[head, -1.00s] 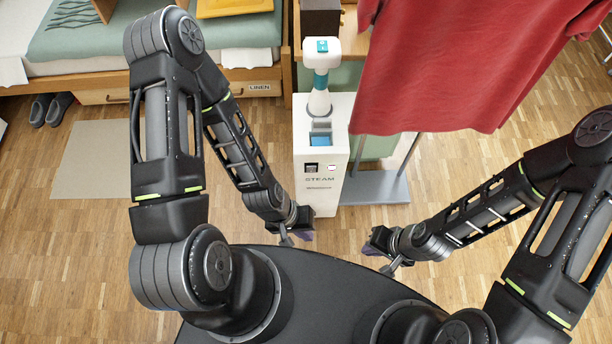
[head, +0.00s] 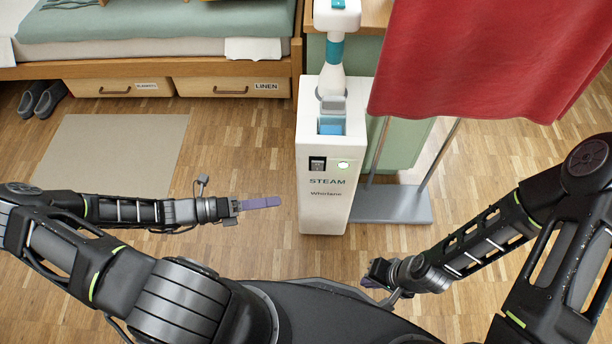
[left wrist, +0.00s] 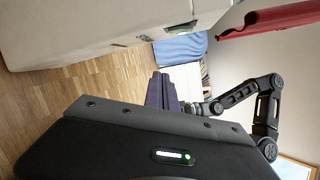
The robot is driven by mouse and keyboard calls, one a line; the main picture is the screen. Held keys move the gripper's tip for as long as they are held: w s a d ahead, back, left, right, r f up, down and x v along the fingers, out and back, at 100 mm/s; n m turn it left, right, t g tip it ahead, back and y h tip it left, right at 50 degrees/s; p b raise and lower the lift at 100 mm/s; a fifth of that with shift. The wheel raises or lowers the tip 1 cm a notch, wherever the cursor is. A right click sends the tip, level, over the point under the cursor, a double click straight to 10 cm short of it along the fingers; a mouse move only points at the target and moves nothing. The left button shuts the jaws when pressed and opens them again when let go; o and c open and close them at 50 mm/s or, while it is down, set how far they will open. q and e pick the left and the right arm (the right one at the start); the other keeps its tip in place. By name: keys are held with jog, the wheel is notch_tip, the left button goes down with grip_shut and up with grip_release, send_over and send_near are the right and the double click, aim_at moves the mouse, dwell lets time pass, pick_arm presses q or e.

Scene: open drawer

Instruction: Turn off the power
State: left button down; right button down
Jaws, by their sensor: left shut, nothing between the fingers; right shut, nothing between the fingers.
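The white steamer (head: 322,210), marked STEAM, stands upright on the floor at centre in the head view. The switch's position is too small to tell. The steamer's pale side (left wrist: 90,25) fills the upper left of the left wrist view. My left gripper (head: 270,202) is shut and empty, pointing right at the steamer's lower left side, with a small gap. Its purple fingers (left wrist: 162,92) show in the wrist view. My right gripper (head: 372,280) is shut and empty, low and right of the steamer.
A red garment (head: 480,60) hangs at the right above a grey stand base (head: 395,208). A bed with drawers, one marked LINEN (head: 232,88), stands behind. Dark shoes (head: 45,98) and a beige mat (head: 120,150) lie at left. Floor right of the stand is clear.

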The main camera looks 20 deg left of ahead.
aim_at(317, 166)
pick_arm(q)
notch_tip(317, 166, up, 4)
jog(key=n+h, duration=0.1)
jog(key=n, duration=0.3)
jog(key=shift+r+t+h, duration=0.1)
jog(key=shift+t+h, duration=0.2)
jog(key=shift+h, duration=0.1)
jog(key=w+d+b, duration=0.1)
jog(key=w+d, duration=0.1)
jog(key=w+d+b, duration=0.1)
jog(key=w+d, duration=0.5)
jog(key=shift+w+r+b, duration=0.2)
jog(key=shift+r+b, duration=0.15)
jog(key=shift+b, duration=0.05)
jog(key=shift+a, duration=0.1)
